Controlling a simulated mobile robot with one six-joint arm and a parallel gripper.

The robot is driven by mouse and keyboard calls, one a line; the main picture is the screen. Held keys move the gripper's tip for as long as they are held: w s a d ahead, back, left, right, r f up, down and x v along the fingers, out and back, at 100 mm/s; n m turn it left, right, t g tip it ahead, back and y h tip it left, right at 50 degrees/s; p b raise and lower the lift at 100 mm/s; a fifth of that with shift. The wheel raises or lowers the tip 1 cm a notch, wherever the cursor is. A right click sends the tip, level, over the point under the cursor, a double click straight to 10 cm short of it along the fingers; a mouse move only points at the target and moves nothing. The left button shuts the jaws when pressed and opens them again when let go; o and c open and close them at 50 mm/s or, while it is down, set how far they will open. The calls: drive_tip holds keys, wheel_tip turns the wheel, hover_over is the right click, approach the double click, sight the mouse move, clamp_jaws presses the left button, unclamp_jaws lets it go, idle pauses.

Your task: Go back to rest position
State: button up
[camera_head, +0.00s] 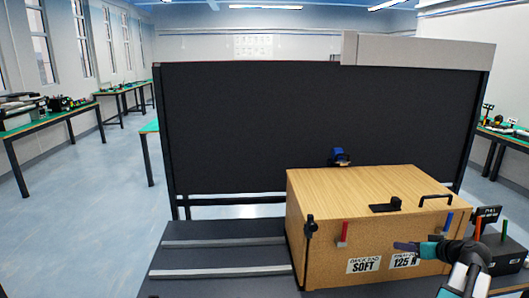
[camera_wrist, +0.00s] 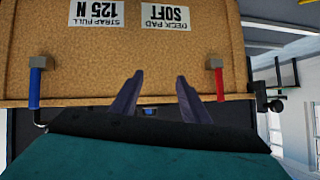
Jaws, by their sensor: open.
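My gripper (camera_head: 404,246) is in front of the wooden box (camera_head: 300,250), in front of its labelled face between the two handles. In the wrist view my gripper (camera_wrist: 160,82) shows two dark purple fingers spread apart, with nothing between them. The same box (camera_wrist: 160,60) fills the upper part of that view, upside down. Whether the fingertips touch it I cannot tell.
The box carries a red handle (camera_head: 342,235), a blue handle (camera_head: 447,222) and a black top handle (camera_head: 435,199). A large black panel (camera_head: 300,120) stands behind it. A dark box (camera_head: 502,254) stands at right. Open floor (camera_head: 90,220) lies at left.

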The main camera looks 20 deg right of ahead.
drive_tip(key=w+a+f+g+y, duration=0.2)
drive_tip(key=w+a+f+g, duration=0.15)
drive_tip(key=a+f, duration=0.9)
drive_tip(key=w+a+f+g+y, duration=0.25)
drive_tip(key=w+a+f, duration=0.25)
drive_tip(key=a+f, duration=0.7)
drive_tip(key=s+a+f+n+g+y, duration=0.1)
drive_tip(key=s+a+f+g, duration=0.15)
drive_tip(key=a+f, duration=0.55)
drive_tip(key=s+a+f+n+g, duration=0.1)
drive_tip(key=s+a+f+g, duration=0.3)
drive_tip(key=a, duration=0.8)
drive_tip(key=s+a+f+n+g+h, duration=0.1)
drive_tip(key=s+a+f+g+h, duration=0.1)
drive_tip(key=s+a+f, duration=0.4)
drive_tip(key=s+a+f+n+g+h, duration=0.1)
drive_tip(key=s+a+f, duration=0.5)
drive_tip(key=s, duration=0.7)
drive_tip(key=shift+s+a+g+h, duration=0.4)
drive_tip(key=shift+a+g+h, duration=0.15)
drive_tip(key=shift+a+g, duration=0.4)
